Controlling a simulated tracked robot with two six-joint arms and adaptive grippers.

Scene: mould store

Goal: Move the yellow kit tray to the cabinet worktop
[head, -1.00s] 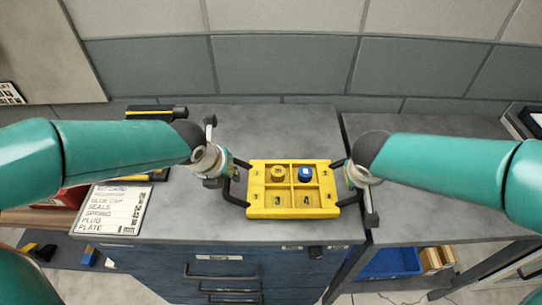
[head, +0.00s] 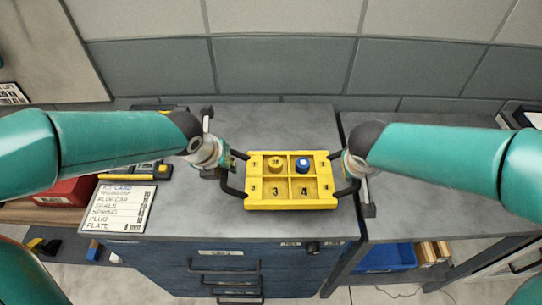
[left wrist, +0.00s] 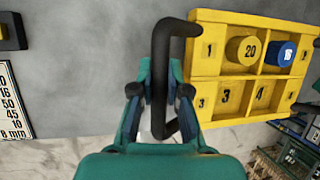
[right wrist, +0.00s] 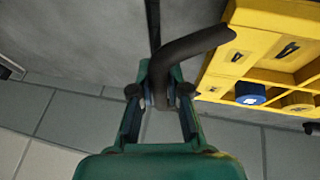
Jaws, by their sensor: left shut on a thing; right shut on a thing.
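The yellow kit tray (head: 290,206) has four numbered compartments and a black handle on each side. A yellow cap (head: 275,166) sits in compartment 1 and a blue cap (head: 303,165) in compartment 2; compartments 3 and 4 look empty. My left gripper (head: 230,168) is shut on the tray's left handle (left wrist: 165,45). My right gripper (head: 350,168) is shut on the right handle (right wrist: 195,45). The tray looks level, over the grey cabinet worktop (head: 270,128) near its front edge. I cannot tell whether its underside touches the worktop.
A white kit card (head: 118,208) lies at the worktop's left front. A red box (head: 65,192) stands further left. Another grey worktop (head: 425,205) adjoins on the right, with a blue bin (head: 388,257) below it. The worktop behind the tray is clear.

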